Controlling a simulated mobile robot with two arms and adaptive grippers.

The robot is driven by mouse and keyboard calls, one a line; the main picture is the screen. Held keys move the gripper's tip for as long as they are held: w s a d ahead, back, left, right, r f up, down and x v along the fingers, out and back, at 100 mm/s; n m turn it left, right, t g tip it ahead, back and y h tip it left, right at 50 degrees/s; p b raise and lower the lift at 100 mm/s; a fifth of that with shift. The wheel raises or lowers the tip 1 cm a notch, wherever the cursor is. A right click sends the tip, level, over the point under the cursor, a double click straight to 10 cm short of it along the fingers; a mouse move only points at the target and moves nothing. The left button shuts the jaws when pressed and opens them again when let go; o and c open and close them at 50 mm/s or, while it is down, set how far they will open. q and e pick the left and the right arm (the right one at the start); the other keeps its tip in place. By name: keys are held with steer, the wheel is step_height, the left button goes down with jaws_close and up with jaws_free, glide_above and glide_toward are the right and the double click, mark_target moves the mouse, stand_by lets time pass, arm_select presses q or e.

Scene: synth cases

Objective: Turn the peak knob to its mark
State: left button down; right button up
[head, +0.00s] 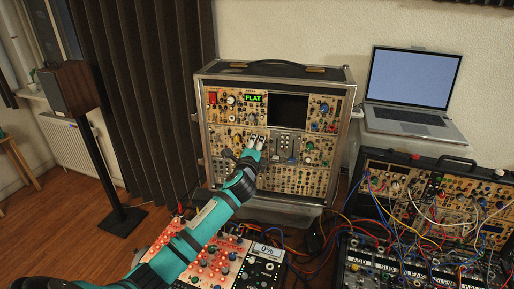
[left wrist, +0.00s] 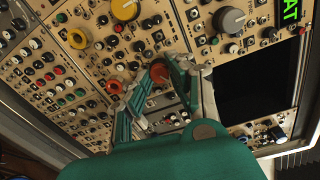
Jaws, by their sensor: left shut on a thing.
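My left gripper (head: 255,145) reaches up to the middle of the upright synth case (head: 274,202), which has tan panels full of knobs. In the left wrist view its two fingers (left wrist: 158,78) are shut on a small orange-red knob (left wrist: 159,73), one on each side. Its label and mark are too small to read, so I cannot tell how the knob is turned. A green display (head: 254,98) above the gripper reads FLAT; part of it shows in the left wrist view (left wrist: 290,12). My right gripper is not in view.
Other knobs crowd the panel, including a yellow one (left wrist: 125,9) and a large grey one (left wrist: 231,20). A laptop (head: 411,88) stands right of the case. A patched synth (head: 432,180) with loose cables is at lower right. A red-lit panel (head: 215,262) lies below my arm.

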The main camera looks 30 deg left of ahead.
arm_select(q)
steer(key=shift+a+f+m+t+p, duration=0.15)
steer(key=shift+m+p, duration=0.5)
steer(key=shift+m, duration=7.65)
steer(key=shift+d+f+m+t+p, duration=0.15)
steer(key=shift+m+p, duration=0.45)
steer(key=shift+m, duration=7.7)
steer(key=shift+a, duration=0.1)
steer(key=c, duration=1.2)
jaws_free()
steer(key=shift+r, duration=0.1)
